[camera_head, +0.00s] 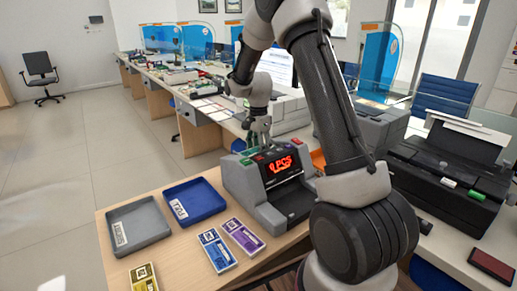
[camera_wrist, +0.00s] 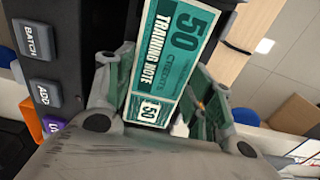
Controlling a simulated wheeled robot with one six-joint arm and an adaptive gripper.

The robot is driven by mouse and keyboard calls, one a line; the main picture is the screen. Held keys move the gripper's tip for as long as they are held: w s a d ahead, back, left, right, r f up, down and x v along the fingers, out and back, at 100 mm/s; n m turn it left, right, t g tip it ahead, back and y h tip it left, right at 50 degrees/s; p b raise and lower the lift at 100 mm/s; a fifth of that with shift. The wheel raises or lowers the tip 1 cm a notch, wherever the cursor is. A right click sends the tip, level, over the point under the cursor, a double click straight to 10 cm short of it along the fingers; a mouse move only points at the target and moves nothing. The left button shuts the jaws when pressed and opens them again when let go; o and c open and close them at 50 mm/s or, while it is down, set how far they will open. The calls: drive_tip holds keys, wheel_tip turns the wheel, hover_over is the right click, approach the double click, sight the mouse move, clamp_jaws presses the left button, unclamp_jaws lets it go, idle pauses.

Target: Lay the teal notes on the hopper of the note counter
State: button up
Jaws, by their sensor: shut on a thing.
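The grey note counter (camera_head: 236,184) stands on the wooden counter in the head view, with a red lit display (camera_head: 282,165) facing front. My gripper (camera_head: 260,143) is over its top, at the hopper end. In the wrist view my gripper (camera_wrist: 166,95) is shut on the teal notes (camera_wrist: 183,50), printed "50 credits training note", which lie between the two fingers. The counter's dark panel with BATCH and ADD buttons (camera_wrist: 38,60) is close beside them at left. I cannot tell whether the notes touch the hopper; in the head view they are hardly visible.
A grey tray (camera_head: 150,221) and a blue tray (camera_head: 205,190) lie left of the note counter. Purple notes (camera_head: 243,236), blue notes (camera_head: 216,252) and yellow notes (camera_head: 144,279) lie in front. A black machine (camera_head: 440,190) stands at right, beyond my arm.

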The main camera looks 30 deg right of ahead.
drive_tip(key=o, duration=1.1)
drive_tip(key=shift+f, duration=0.1)
drive_tip(key=shift+c, duration=0.2)
drive_tip(key=s+r+n+t, duration=0.1)
drive_tip(key=s+r+n, duration=0.35)
drive_tip(key=r, duration=1.45)
drive_tip(key=s+a+r+n+t, duration=0.1)
drive_tip(key=s+n, duration=1)
drive_tip(key=s, duration=1.9)
drive_tip(key=shift+a+r+t, duration=0.2)
drive_tip(key=shift+r+t, duration=0.45)
drive_tip(key=shift+t, duration=0.45)
